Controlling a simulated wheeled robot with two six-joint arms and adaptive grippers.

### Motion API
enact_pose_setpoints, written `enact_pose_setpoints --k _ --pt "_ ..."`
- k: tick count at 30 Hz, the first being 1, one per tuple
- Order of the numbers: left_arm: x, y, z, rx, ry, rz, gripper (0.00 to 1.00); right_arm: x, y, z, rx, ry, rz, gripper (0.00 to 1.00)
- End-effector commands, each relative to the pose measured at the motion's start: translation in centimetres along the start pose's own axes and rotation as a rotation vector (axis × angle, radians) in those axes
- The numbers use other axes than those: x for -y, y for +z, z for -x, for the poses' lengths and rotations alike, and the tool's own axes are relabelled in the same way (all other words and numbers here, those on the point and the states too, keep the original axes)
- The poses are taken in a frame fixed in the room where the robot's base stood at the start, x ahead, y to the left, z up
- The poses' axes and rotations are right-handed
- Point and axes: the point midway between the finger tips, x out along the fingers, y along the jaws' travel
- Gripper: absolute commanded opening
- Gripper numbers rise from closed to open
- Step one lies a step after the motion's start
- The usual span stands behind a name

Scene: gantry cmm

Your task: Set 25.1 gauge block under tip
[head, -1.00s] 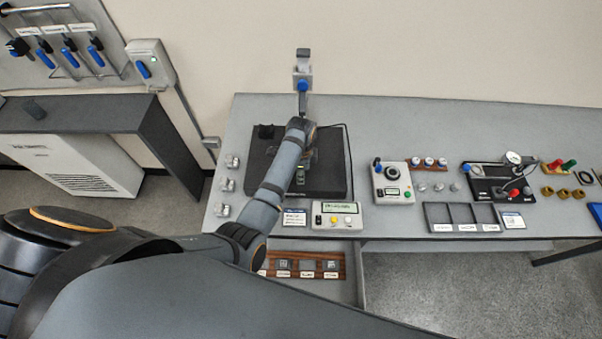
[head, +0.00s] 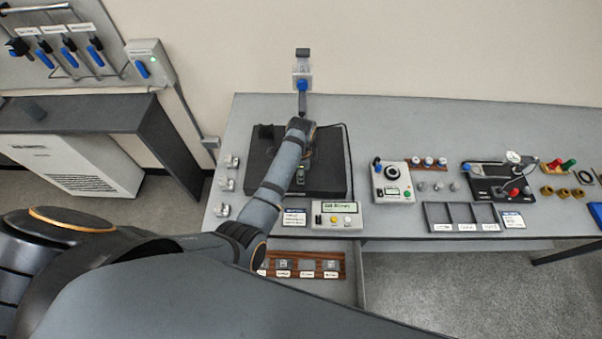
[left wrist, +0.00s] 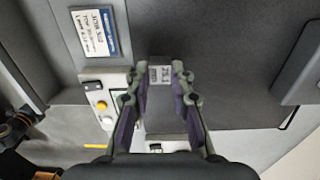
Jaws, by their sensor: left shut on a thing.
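My left gripper (head: 301,177) is over the dark plate (head: 331,180) on the bench. In the left wrist view its two fingers (left wrist: 158,88) are shut on a small grey gauge block (left wrist: 160,74). The block's label appears to read 25.1. In the head view my arm and gripper hide most of the block. A grey upright with a blue part (head: 302,86) stands behind the plate. The tip is not visible, so I cannot tell how the block lies relative to it. My right gripper is in neither view.
A readout box (head: 337,215) and a job card (head: 294,217) lie in front of the plate. An open drawer with a wooden block rack (head: 308,273) is below. Small metal parts (head: 228,185) stand left of the plate. A control box (head: 392,182) and an empty tray (head: 436,214) are to the right.

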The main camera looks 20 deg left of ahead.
Motion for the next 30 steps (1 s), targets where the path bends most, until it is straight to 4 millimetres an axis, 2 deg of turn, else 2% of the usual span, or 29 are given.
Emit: enact_pose_setpoints --k 23,24,30 --pt "0.02 0.01 -0.91 0.0 0.0 0.0 0.0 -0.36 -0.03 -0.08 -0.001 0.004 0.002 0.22" --pt "0.02 0.01 -0.92 0.0 0.0 0.0 0.23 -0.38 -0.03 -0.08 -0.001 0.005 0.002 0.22" --pt "0.02 0.0 -0.91 0.0 -0.001 0.0 0.48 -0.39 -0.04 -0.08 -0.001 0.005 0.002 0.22"
